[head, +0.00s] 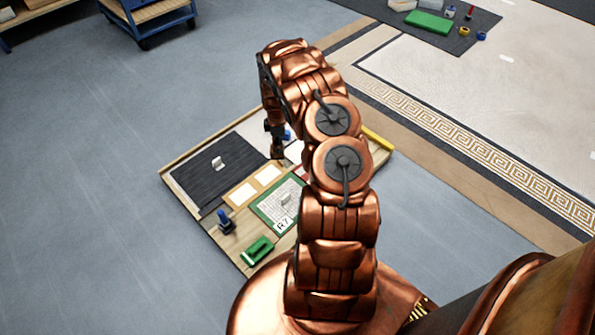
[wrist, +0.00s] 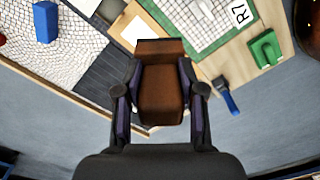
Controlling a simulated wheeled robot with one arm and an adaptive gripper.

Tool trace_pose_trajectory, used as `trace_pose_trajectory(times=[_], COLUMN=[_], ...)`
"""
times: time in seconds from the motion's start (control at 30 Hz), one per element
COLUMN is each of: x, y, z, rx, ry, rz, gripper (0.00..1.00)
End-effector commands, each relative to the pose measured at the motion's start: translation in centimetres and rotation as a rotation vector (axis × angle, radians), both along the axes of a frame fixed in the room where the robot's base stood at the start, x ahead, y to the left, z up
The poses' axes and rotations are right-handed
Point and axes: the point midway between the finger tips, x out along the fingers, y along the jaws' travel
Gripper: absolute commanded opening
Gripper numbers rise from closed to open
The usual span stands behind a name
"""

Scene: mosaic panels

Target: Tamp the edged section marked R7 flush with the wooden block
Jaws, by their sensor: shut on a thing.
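The wooden block (wrist: 160,92) is brown and held between the two fingers of my gripper (wrist: 160,85), which is shut on it. In the head view the block (head: 277,151) hangs below my gripper (head: 274,130), over the work board. The section marked R7 (head: 268,209) has a green edge and pale mosaic; its R7 label (head: 284,224) faces the front. A small pale piece (head: 287,199) shows on it. In the wrist view the R7 section (wrist: 196,22) is above and right of the block, apart from it in the picture. My arm hides part of the board.
The wooden board carries a dark section (head: 205,172) with a pale piece (head: 218,163), two cream tiles (head: 268,174), a blue-handled tool (head: 225,222), a green tool (head: 257,250) and a yellow bar (head: 378,138). A blue block (wrist: 45,22) lies on pale mosaic.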

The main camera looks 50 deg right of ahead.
Motion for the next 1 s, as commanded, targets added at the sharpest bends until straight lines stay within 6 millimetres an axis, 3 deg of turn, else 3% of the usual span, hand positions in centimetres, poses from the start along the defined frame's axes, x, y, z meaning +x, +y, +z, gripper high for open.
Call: trace_pose_trajectory(times=[0.03, 0.1, 0.3, 0.5, 1.0], x=[-1.1, -2.3, -4.8, -5.9, -5.8], y=[-0.8, -1.7, -3.3, -3.7, -3.8], z=[-2.9, -5.4, -10.8, -12.7, -15.5], rx=[0.005, 0.003, 0.001, 0.002, -0.001], ry=[0.003, 0.001, 0.0, 0.001, -0.001], rz=[0.029, 0.078, 0.184, 0.228, 0.231], gripper=[0.04, 0.04, 0.04, 0.04, 0.04])
